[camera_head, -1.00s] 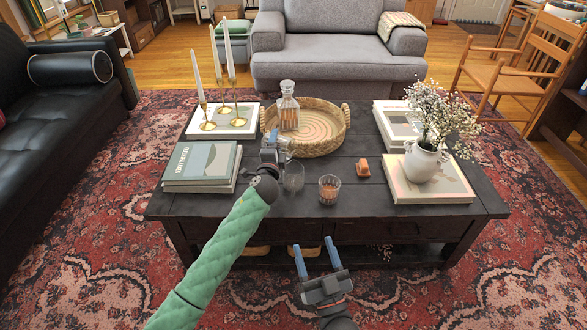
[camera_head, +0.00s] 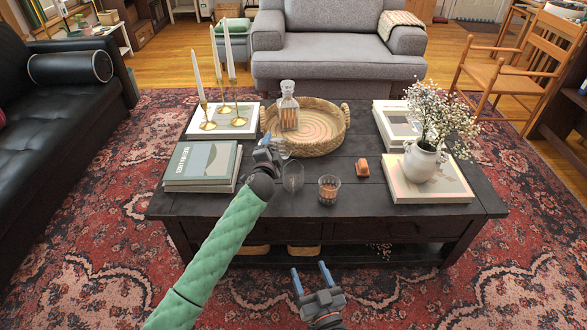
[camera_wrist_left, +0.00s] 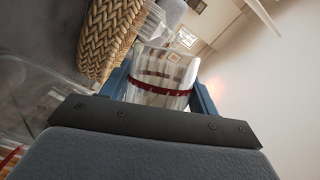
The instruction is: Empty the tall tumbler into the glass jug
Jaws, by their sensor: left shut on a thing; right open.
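My left gripper (camera_head: 272,152) is shut on a clear glass tumbler (camera_wrist_left: 165,70), which sits between the two blue fingers in the left wrist view. A dark red band crosses the tumbler; I cannot tell whether it is liquid. The room lies on its side in that view, so the tumbler appears tilted. In the head view my gripper mostly hides it. A clear glass vessel, apparently the jug (camera_head: 293,178), stands on the table just right of and below this gripper. Its contents are not clear. My right gripper (camera_head: 310,276) is open and empty in front of the table.
A short glass with brownish contents (camera_head: 329,189) stands right of the jug. A stoppered decanter (camera_head: 288,108) stands in the woven tray (camera_head: 335,140) behind. Books (camera_head: 200,165), candlesticks (camera_head: 225,112), a small orange-brown block (camera_head: 362,167) and a flower vase (camera_head: 424,163) surround them.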

